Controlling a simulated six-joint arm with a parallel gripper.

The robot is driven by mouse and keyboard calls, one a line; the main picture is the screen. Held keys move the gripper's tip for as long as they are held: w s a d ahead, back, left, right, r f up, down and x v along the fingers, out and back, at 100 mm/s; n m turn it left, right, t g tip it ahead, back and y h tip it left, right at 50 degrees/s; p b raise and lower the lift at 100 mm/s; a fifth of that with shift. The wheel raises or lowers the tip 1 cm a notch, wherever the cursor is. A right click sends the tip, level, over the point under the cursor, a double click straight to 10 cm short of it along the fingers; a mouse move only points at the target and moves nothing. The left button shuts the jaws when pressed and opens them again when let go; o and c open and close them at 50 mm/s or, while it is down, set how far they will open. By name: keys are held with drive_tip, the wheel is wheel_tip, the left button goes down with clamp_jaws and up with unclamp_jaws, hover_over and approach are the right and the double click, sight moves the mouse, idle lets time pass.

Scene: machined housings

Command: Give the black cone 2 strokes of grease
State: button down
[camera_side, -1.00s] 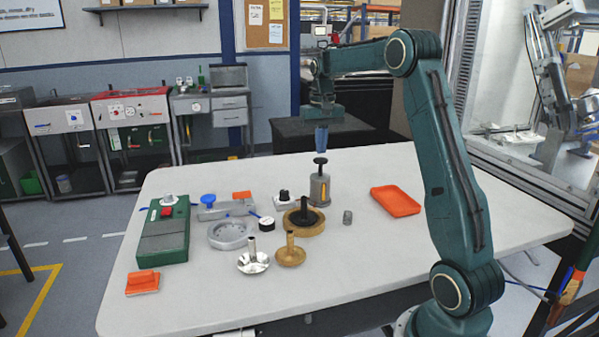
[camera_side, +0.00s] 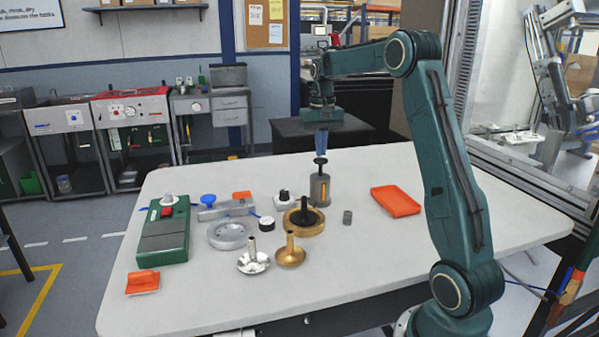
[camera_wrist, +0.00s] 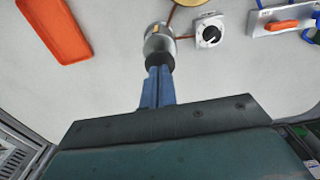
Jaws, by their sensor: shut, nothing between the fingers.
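The black cone (camera_side: 304,206) stands with its stem up in a brass-coloured ring (camera_side: 290,224) in the middle of the table. Just behind and right of it is a grey cylinder (camera_side: 320,190) with a black plunger knob (camera_side: 320,161) on top, which looks like the grease dispenser. My gripper (camera_side: 321,154) is over the knob, its blue fingers pointing down, shut and empty. In the wrist view the fingertips (camera_wrist: 159,72) meet the knob (camera_wrist: 160,62) or sit just above it; I cannot tell whether they touch. The plunger stands raised.
A silver cone (camera_side: 253,262) and a golden cone (camera_side: 290,254) stand in front. A white box with a black knob (camera_side: 283,198) is left of the cylinder. An orange tray (camera_side: 395,201) and small grey cylinder (camera_side: 347,217) lie right. A green box (camera_side: 163,235) stands left. The front right table is clear.

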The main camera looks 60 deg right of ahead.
sight(321, 158)
drive_tip(key=shift+f, duration=1.65)
drive_tip(key=shift+r, duration=2)
drive_tip(key=shift+f, duration=0.55)
drive_tip(key=shift+f, duration=1.25)
drive_tip(key=shift+r, duration=1.8)
drive_tip(key=shift+r, duration=0.1)
drive_tip(key=shift+r, duration=1.9)
